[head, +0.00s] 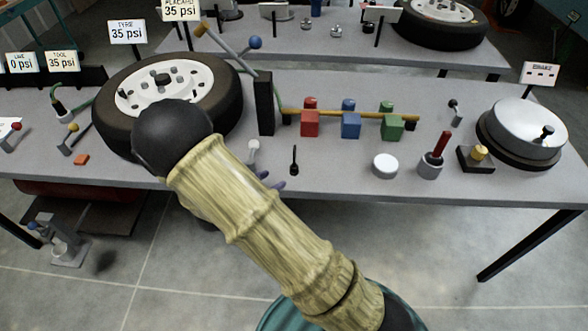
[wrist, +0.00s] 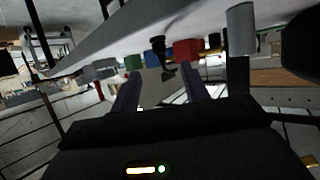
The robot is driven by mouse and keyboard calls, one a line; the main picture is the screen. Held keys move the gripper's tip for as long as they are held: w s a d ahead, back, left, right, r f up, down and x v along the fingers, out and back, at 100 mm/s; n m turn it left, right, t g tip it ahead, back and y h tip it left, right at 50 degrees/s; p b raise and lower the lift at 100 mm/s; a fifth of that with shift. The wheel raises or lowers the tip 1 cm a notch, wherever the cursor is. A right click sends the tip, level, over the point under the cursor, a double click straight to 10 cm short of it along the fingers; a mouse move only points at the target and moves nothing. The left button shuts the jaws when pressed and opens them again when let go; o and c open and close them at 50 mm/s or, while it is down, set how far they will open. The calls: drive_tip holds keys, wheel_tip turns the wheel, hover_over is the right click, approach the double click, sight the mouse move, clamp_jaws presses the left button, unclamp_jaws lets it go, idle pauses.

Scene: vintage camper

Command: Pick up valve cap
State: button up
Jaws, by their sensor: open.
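I cannot tell for sure which small part is the valve cap. A small black piece with a thin stem and round knob (head: 295,160) stands near the bench's front edge; it also shows in the wrist view (wrist: 158,48), roughly between the finger directions. A pale grey capped piece (head: 253,147) stands just left of it, and shows as a grey cylinder in the wrist view (wrist: 240,28). My gripper (wrist: 160,88) is open and empty, its two fingers apart. In the head view my arm hides most of it; purple-grey fingertips (head: 273,182) show at the bench's front edge.
The grey bench (head: 340,190) holds a tyre (head: 225,105) at left, red (head: 310,123), blue (head: 351,125) and green (head: 391,127) blocks on a rod, a white round disc (head: 385,166) and a metal drum (head: 522,130) at right. The floor in front is open.

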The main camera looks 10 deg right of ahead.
sight(294, 167)
drive_tip(key=x, duration=0.6)
drive_tip(key=shift+w, duration=0.1)
drive_tip(key=shift+d, duration=0.1)
drive_tip(key=x, duration=0.4)
drive_tip(key=shift+w+d+r+p, duration=0.15)
drive_tip(key=shift+d+r+p, duration=0.1)
drive_tip(key=shift+r+p, duration=0.1)
drive_tip(key=shift+w+d+f, duration=0.25)
drive_tip(key=shift+w+d, duration=0.05)
drive_tip(key=shift+d, duration=0.05)
drive_tip(key=shift+c, duration=0.5)
clamp_jaws()
